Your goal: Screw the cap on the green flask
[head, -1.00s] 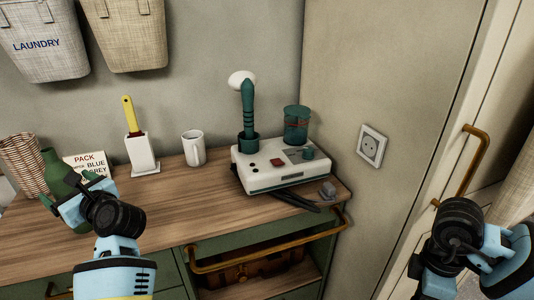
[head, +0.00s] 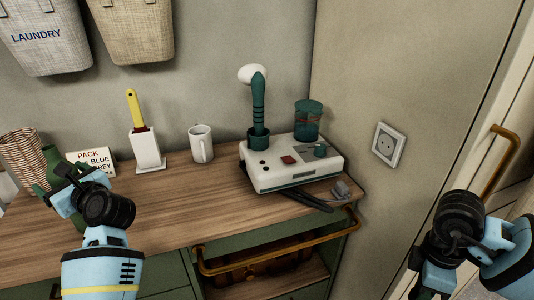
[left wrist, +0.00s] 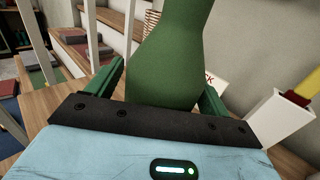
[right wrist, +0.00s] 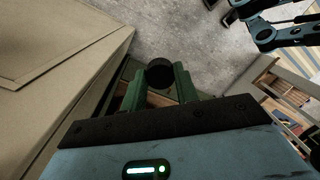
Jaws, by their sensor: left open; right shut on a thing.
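The green flask (head: 67,158) stands upright on the bench at the left and is partly hidden by my left arm. It fills the middle of the left wrist view (left wrist: 172,65), where its top is out of frame. My left gripper (left wrist: 160,88) is open, with one finger on each side of the flask's body. My right gripper (right wrist: 160,84) is shut on a dark round cap (right wrist: 159,70), held away from the bench. In the head view my right gripper is low at the right and the cap cannot be made out.
A wicker vase (head: 22,152) and a sign (head: 95,160) stand close to the flask. A brush in a white holder (head: 148,152), a mug (head: 201,145) and a white device (head: 290,175) stand further right. The front middle of the bench (head: 190,205) is clear.

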